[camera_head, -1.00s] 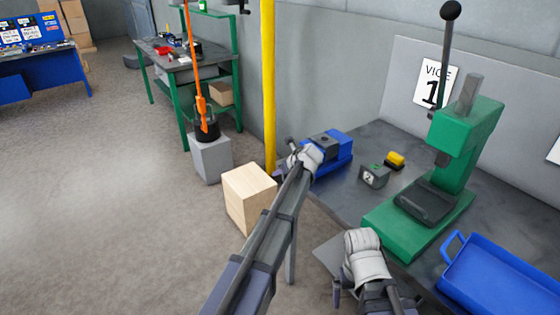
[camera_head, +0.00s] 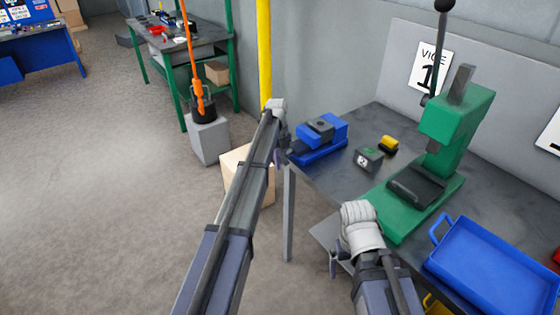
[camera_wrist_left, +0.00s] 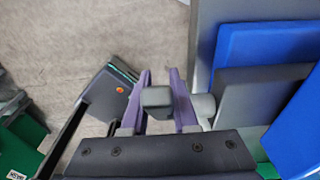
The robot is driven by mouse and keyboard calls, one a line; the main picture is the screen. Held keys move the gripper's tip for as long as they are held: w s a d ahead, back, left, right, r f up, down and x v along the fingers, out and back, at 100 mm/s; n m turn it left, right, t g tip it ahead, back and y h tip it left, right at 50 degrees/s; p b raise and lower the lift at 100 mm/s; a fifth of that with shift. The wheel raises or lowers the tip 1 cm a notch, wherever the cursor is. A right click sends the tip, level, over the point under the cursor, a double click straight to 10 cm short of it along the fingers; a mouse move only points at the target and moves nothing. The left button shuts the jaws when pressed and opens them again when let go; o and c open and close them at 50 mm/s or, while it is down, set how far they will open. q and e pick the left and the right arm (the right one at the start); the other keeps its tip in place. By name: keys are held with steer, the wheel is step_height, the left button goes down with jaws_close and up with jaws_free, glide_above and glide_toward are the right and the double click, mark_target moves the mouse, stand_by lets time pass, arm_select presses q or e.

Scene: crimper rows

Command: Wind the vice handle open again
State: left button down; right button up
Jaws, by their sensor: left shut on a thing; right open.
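The blue vice (camera_head: 335,130) stands at the left end of the grey bench, with a dark block on top. In the left wrist view its blue body (camera_wrist_left: 265,50) fills the right side. My left gripper (camera_head: 280,150) is at the vice's left end, its fingers mostly hidden by my wrist in the head view. In the left wrist view, its purple fingers are shut around the dark grey end of the vice handle (camera_wrist_left: 157,98). A light grey round part (camera_wrist_left: 205,106) shows beside the right finger. My right gripper (camera_head: 334,262) is open and empty at the bench's front edge.
A green press (camera_head: 455,125) with a tall lever stands right of the vice. A small grey-green block (camera_head: 368,158) and a yellow piece (camera_head: 389,144) lie between them. A blue tray (camera_head: 490,265) is at front right. A yellow post (camera_head: 264,50) rises behind my left wrist.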

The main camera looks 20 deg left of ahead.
arm_select(q)
steer(key=shift+s+d+g+h, duration=0.15)
steer(key=shift+g+h, duration=0.45)
steer(key=shift+h, duration=0.1)
steer(key=shift+b, duration=0.3)
steer(key=c, duration=0.7)
jaws_free()
steer(key=shift+r, duration=0.1)
steer(key=p+v, duration=0.7)
steer(key=shift+r+p, duration=0.3)
